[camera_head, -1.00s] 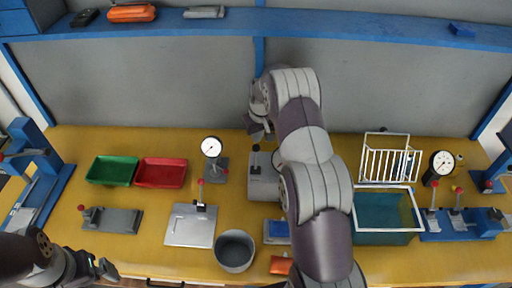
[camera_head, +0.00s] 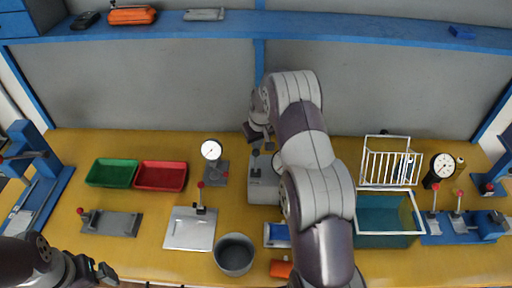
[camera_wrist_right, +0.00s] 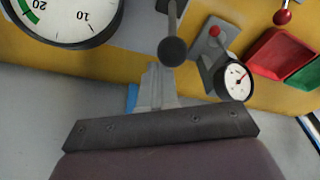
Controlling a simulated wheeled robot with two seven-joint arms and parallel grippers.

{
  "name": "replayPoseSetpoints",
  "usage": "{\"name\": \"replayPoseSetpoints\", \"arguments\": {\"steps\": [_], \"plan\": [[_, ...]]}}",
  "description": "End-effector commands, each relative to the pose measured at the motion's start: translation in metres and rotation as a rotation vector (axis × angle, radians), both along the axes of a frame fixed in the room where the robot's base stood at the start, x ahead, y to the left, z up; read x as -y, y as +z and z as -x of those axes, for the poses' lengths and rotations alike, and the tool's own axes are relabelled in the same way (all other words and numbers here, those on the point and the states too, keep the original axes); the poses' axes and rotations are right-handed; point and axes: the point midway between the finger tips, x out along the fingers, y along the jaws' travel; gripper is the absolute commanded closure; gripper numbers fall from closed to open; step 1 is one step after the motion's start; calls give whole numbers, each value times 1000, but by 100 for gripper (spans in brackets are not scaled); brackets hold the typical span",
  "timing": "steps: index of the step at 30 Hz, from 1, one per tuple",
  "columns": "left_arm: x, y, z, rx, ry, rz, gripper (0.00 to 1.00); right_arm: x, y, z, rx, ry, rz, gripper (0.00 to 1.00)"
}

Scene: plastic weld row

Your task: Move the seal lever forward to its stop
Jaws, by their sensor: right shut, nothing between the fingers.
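The lever I take for the seal lever shows in the right wrist view as a dark round knob (camera_wrist_right: 172,50) on a thin grey rod, just beyond my fingertips. In the head view, a grey box-shaped unit (camera_head: 263,188) stands at the bench middle, partly hidden by my right arm. My right gripper (camera_head: 256,136) is at the unit's back end; it also shows in the wrist view (camera_wrist_right: 155,72), shut and empty. Whether it touches the knob I cannot tell. My left gripper (camera_head: 97,270) is low at the left, apparently open and empty.
Left of the unit stand a dial gauge (camera_head: 211,150), a red tray (camera_head: 161,176) and a green tray (camera_head: 112,172). A grey bin (camera_head: 235,254) is in front. A white wire rack (camera_head: 388,163) and a teal bin (camera_head: 385,238) are to the right. A wall rises behind.

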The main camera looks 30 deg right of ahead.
Motion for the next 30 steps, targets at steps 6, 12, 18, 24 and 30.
{"name": "replayPoseSetpoints", "arguments": {"steps": [6,12,18,24,30], "plan": [[0,0,0,0,0,0,0,-1,-1,1,-3,0,-1,100],[0,1,0,0,0,0,0,-5,-1,9,-6,0,-2,100],[0,1,0,0,0,0,0,-6,-1,11,-2,0,0,100],[0,1,0,0,0,0,0,-7,0,11,-1,0,0,100],[0,2,0,0,0,0,0,-12,0,19,-3,1,-1,100]]}}
